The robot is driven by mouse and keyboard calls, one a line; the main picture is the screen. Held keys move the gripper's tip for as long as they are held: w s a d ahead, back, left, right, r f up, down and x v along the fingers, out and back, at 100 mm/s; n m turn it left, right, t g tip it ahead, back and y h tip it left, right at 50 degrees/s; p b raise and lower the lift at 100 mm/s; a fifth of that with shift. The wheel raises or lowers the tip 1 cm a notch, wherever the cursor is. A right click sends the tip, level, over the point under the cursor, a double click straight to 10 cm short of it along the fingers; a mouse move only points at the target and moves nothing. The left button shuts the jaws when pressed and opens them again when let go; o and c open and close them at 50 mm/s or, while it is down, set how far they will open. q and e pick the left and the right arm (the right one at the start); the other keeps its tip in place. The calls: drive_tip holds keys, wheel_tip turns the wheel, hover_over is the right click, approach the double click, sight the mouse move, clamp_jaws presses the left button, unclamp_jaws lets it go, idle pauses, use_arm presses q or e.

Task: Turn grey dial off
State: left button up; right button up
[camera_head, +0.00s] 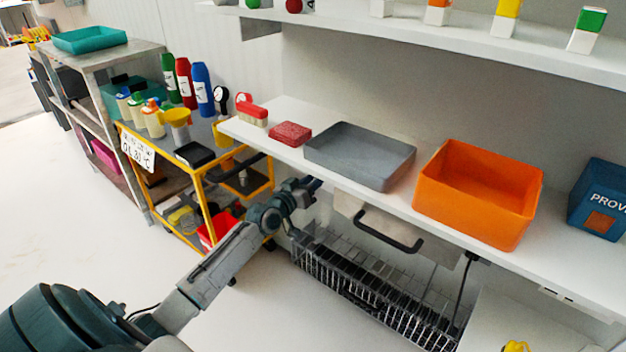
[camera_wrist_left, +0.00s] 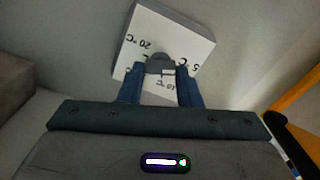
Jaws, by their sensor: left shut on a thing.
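The grey dial (camera_wrist_left: 160,63) sits on the face of a white box (camera_wrist_left: 170,30) in the left wrist view. The box bears temperature marks such as 20 °C, 10 °C and 5. My left gripper (camera_wrist_left: 157,76) has its two blue fingers on either side of the dial and is shut on it. In the head view my left gripper (camera_head: 312,184) reaches under the front edge of the white shelf, and the dial is hidden there. My right gripper is not in view.
A white shelf (camera_head: 268,142) above my gripper holds a grey tray (camera_head: 360,153) and an orange bin (camera_head: 478,195). A wire rack (camera_head: 375,290) is below. A yellow-framed cart (camera_head: 207,205) with bottles stands left. The floor at left is clear.

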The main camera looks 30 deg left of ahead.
use_arm(q)
drive_tip(key=shift+n, duration=1.2)
drive_tip(key=shift+n+p, duration=0.3)
drive_tip(key=o, duration=1)
drive_tip(key=shift+a, duration=0.1)
